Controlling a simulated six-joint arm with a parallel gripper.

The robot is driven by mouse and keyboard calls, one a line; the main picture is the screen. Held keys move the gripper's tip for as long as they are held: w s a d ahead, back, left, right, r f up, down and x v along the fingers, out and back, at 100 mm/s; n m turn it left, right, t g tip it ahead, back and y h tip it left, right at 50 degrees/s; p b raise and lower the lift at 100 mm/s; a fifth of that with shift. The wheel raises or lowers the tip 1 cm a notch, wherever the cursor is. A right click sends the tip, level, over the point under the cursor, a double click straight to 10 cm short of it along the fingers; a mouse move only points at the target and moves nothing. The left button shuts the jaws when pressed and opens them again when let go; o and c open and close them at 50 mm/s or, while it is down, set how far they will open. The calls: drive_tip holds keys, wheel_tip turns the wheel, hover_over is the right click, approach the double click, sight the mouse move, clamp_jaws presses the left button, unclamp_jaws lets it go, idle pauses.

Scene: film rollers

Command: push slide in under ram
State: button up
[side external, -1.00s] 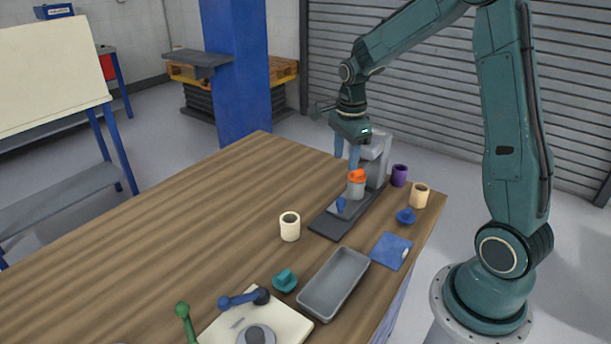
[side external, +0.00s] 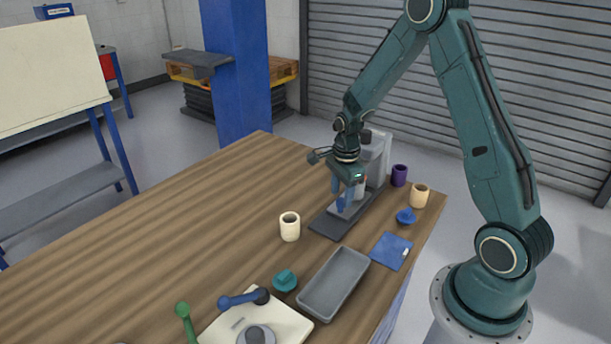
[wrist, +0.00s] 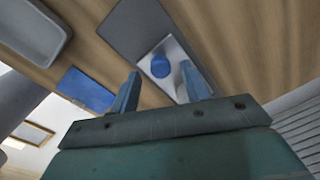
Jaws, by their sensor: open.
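The grey press (side external: 379,148) stands on its dark base (side external: 328,226) near the table's right end. The slide, a light grey plate with a blue knob (wrist: 160,66), sits on that base, drawn out towards the front. In the side view my gripper (side external: 342,194) points down over the knob, in front of the press. In the wrist view the slide (wrist: 174,49) shows, with the knob between my two blue fingertips, which are open; I cannot tell if they touch it. A pale roller stands behind my fingers, mostly hidden. The ram's underside is hidden by my wrist.
A cream cup (side external: 290,227) stands left of the base. A purple cup (side external: 399,175), a tan cup (side external: 419,195) and a blue knobbed piece (side external: 406,216) stand to the right. A grey tray (side external: 334,284) and a blue pad (side external: 391,250) lie in front. The left table is clear.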

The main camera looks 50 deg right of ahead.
drive_tip(key=shift+f, duration=1.05)
clamp_jaws()
